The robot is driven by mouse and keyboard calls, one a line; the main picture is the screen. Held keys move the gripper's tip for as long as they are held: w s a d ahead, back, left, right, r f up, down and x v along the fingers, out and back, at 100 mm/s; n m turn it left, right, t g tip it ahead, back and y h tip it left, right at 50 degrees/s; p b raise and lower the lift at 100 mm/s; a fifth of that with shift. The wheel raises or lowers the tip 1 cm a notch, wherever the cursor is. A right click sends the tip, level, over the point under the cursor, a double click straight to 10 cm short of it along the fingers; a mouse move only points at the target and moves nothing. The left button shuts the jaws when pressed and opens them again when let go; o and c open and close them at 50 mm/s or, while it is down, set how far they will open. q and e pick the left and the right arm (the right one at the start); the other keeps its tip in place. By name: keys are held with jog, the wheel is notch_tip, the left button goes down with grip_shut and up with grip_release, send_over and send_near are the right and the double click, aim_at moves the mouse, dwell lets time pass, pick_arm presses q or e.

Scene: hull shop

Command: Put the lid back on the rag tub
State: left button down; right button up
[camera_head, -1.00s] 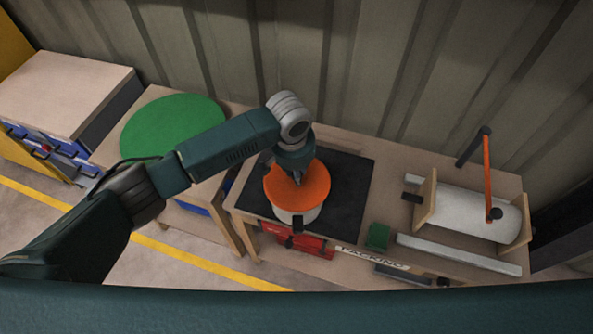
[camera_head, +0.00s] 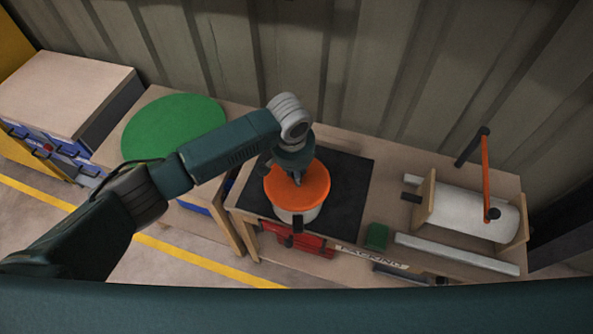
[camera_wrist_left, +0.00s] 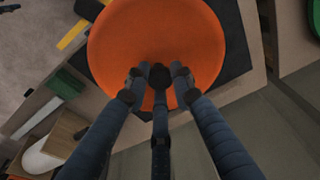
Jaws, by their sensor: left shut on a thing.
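The orange lid (camera_head: 308,188) lies level over the mouth of the pale rag tub (camera_head: 284,215), which stands on a black mat (camera_head: 350,180) on the bench. The lid covers the tub's opening; I cannot tell whether it is fully seated. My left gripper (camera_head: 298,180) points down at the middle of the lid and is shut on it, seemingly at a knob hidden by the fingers. In the left wrist view the lid (camera_wrist_left: 150,30) fills the upper middle, with the fingers (camera_wrist_left: 158,78) closed together over it. The right gripper is not in view.
A roll holder with a white roll (camera_head: 465,212) and an orange-red bar stands at the right. A small green block (camera_head: 376,237) sits near the front edge. A green round mat (camera_head: 172,127) lies on the left table. A corrugated wall is behind.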

pick_arm(q)
jog(key=shift+f+p, duration=0.15)
jog(key=shift+p, duration=0.2)
dwell(0.8)
jog(key=shift+p, duration=0.4)
dwell(0.5)
jog(key=c, duration=0.9)
grip_release()
notch_tip(320, 180, up, 5)
jog(key=p, duration=0.5)
jog(key=shift+p, duration=0.35)
jog(key=shift+r+p, duration=0.5)
jog(key=shift+r, duration=0.5)
